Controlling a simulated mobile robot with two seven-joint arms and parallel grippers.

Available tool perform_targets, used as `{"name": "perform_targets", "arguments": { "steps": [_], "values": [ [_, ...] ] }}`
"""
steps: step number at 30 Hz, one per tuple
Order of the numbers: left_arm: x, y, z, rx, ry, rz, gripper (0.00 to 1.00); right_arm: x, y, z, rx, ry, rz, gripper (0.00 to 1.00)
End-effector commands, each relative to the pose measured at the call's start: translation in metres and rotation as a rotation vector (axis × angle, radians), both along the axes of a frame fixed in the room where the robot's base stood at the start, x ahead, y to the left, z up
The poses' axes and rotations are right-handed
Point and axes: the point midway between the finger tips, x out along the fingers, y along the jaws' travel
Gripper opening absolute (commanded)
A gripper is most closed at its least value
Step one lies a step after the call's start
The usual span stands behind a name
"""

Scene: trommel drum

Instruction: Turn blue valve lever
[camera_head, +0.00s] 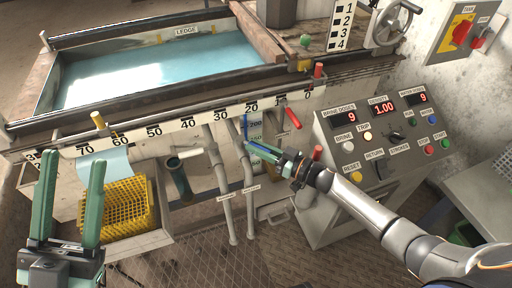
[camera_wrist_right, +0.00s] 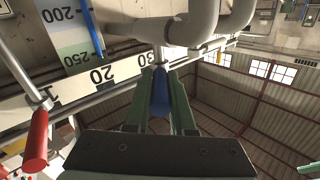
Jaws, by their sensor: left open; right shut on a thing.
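The blue valve lever (camera_wrist_right: 161,93) lies between the two green fingers of my right gripper (camera_wrist_right: 162,78) in the right wrist view, and the gripper is shut on it. In the head view my right gripper (camera_head: 258,153) reaches in from the right, at the pipes below the ruler strip, with its fingers covering most of the lever. The lever joins a grey pipe (camera_wrist_right: 190,28) at its far end. My left gripper (camera_head: 70,200) is open and empty at the lower left, its fingers pointing up beside the yellow basket (camera_head: 118,208).
A red lever (camera_head: 291,118) hangs right of the blue one, and also shows in the wrist view (camera_wrist_right: 37,140). A blue gauge tube (camera_wrist_right: 90,28) stands nearby. The control panel (camera_head: 385,135) is at right; the water tank (camera_head: 160,70) is behind the ruler strip (camera_head: 170,128).

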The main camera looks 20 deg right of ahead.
Motion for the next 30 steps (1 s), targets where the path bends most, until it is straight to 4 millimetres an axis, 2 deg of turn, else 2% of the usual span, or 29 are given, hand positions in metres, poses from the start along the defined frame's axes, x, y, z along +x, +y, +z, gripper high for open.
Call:
{"name": "perform_targets", "arguments": {
  "steps": [7, 8, 15, 24, 30],
  "values": [
    [0.0, 0.0, 0.0, 0.001, -0.001, 0.0, 0.5, 0.0, 0.001, 0.0, 0.001, 0.0, 0.002, 0.0],
    [0.0, 0.0, 0.0, 0.001, -0.001, 0.0, 0.5, 0.0, 0.001, 0.0, 0.002, 0.0, 0.002, 0.23],
    [0.0, 0.0, 0.0, -0.001, -0.003, 0.0, 0.5, 0.0, 0.001, 0.0, 0.001, 0.0, 0.0, 0.5],
    [0.0, 0.001, 0.003, -0.005, -0.003, 0.004, 0.5, 0.0, 0.0, 0.002, 0.0, 0.0, -0.001, 0.52],
    [0.0, 0.0, 0.022, 0.005, -0.014, 0.012, 0.5, 0.0, 0.001, 0.026, -0.001, -0.001, 0.001, 0.52]
  ]
}}
